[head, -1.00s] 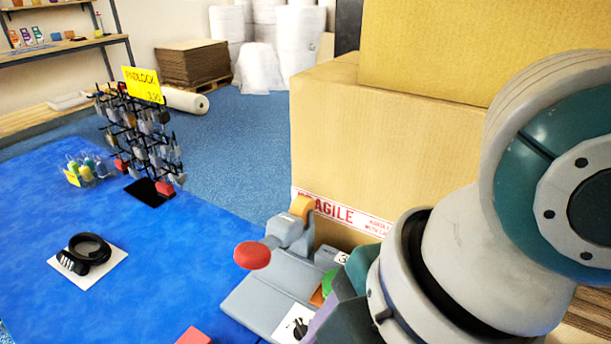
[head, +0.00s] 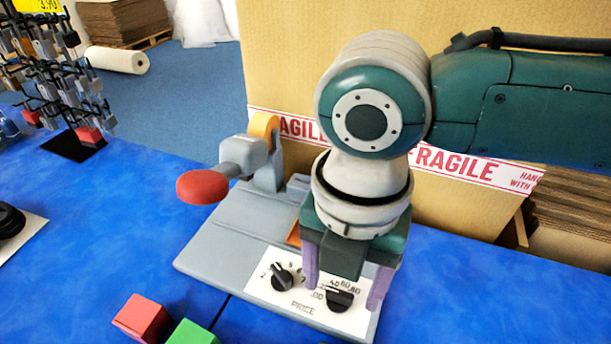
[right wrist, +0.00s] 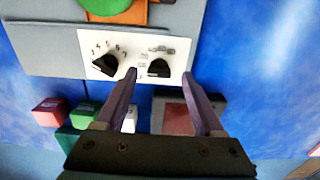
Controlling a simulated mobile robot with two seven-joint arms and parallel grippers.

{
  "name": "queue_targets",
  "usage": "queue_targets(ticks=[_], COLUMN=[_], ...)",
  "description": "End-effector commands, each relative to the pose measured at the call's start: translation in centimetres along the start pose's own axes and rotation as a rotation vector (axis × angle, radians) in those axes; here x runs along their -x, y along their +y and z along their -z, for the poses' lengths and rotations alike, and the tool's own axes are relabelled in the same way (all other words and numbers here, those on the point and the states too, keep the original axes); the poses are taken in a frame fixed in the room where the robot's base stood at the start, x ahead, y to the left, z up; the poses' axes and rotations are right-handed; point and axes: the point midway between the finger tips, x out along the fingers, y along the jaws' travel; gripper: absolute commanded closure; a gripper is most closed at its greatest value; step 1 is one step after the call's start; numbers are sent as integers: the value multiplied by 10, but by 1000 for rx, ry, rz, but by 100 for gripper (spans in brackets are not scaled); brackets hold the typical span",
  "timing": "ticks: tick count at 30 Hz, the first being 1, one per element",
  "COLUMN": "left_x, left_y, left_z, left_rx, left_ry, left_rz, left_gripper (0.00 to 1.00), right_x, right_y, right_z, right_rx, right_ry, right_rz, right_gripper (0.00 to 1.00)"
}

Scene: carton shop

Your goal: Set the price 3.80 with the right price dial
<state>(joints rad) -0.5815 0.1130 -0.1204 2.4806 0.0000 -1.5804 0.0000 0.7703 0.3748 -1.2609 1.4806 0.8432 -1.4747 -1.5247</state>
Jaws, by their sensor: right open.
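The right price dial (head: 339,299) is a black knob on the white PRICE panel (head: 303,308) of a grey machine; it also shows in the right wrist view (right wrist: 159,68). The left price dial (head: 282,278) is a similar black knob beside it, also in the right wrist view (right wrist: 105,65). My right gripper (head: 341,293) is open, pointing down, with its purple fingers to either side of the right dial in the head view. In the right wrist view the fingertips (right wrist: 160,72) are spread around the dial's line; contact cannot be told. My left gripper is not in view.
The machine has a lever with a red knob (head: 202,187) at its left. A red block (head: 142,318) and a green block (head: 192,334) lie on the blue table in front. A large carton (head: 420,80) stands behind. A padlock rack (head: 60,80) is far left.

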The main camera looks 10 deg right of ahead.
Motion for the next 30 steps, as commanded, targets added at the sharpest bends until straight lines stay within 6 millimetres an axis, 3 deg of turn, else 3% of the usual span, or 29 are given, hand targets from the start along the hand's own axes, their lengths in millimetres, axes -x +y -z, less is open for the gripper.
queue_targets(ticks=[3, 12, 30], left_x=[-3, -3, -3], left_y=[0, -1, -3], left_z=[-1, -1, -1], left_rx=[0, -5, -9], left_ry=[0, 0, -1], left_rz=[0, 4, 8], left_gripper=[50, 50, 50], right_x=[-9, -10, -9], right_y=[0, 0, 0], right_z=[0, 0, 0], right_rx=[0, 0, 0], right_ry=[0, 0, 0], right_rz=[-1, -1, -1], right_gripper=[30, 32, 100])
